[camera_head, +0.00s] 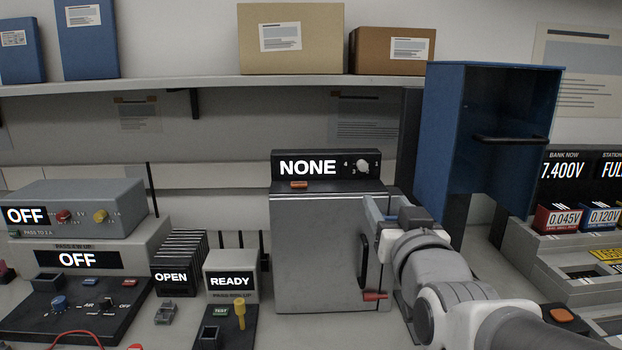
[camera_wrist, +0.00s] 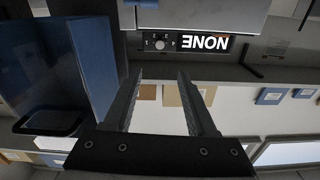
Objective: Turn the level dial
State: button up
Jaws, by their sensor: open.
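A small pale round dial (camera_head: 362,168) with numbers around it sits at the right of a black panel (camera_head: 325,181) on top of a grey metal box (camera_head: 320,250). The panel's display reads NONE. In the wrist view, which is upside down, the dial (camera_wrist: 162,44) shows just beyond the gap between my fingertips. My gripper (camera_head: 378,208) is in front of the box's upper right, lower than the dial in the head view. In the wrist view my gripper (camera_wrist: 160,76) is open and empty, its fingers apart from the dial. The dial's exact setting is too small to read.
A blue cabinet (camera_head: 460,130) with a black handle stands close to the right of my gripper. The box front has a dark handle (camera_head: 364,262) and a red latch (camera_head: 375,296). A shelf (camera_head: 200,86) with cartons runs above. Several devices (camera_head: 80,205) stand at left.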

jog(key=shift+w+p, duration=1.3)
jog(key=shift+w, duration=0.2)
jog(key=p, duration=0.6)
send_near(364, 167)
jog(key=w, duration=0.8)
jog(key=shift+w, duration=0.15)
grip_shut()
